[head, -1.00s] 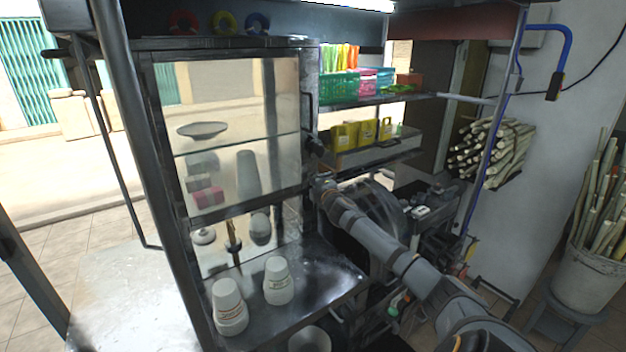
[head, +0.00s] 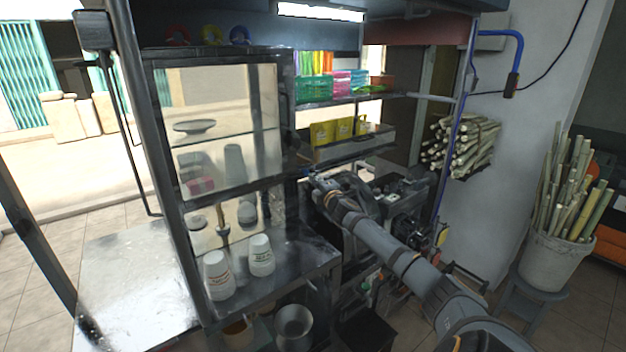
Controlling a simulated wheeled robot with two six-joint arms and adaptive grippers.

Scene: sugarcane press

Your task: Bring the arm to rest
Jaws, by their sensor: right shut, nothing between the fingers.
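My right arm reaches in from the lower right. Its gripper (head: 308,175) is shut and empty, near the right edge of the glass cabinet (head: 283,130) and in front of the press machinery (head: 400,200). The fingers look small and dark against the machinery. My left gripper is not in view.
Stacks of white cups (head: 217,275) stand on the metal counter (head: 285,272). Cane lies in a wall rack (head: 460,148) and stands in a bucket (head: 552,262) at right. Floor shows at lower right.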

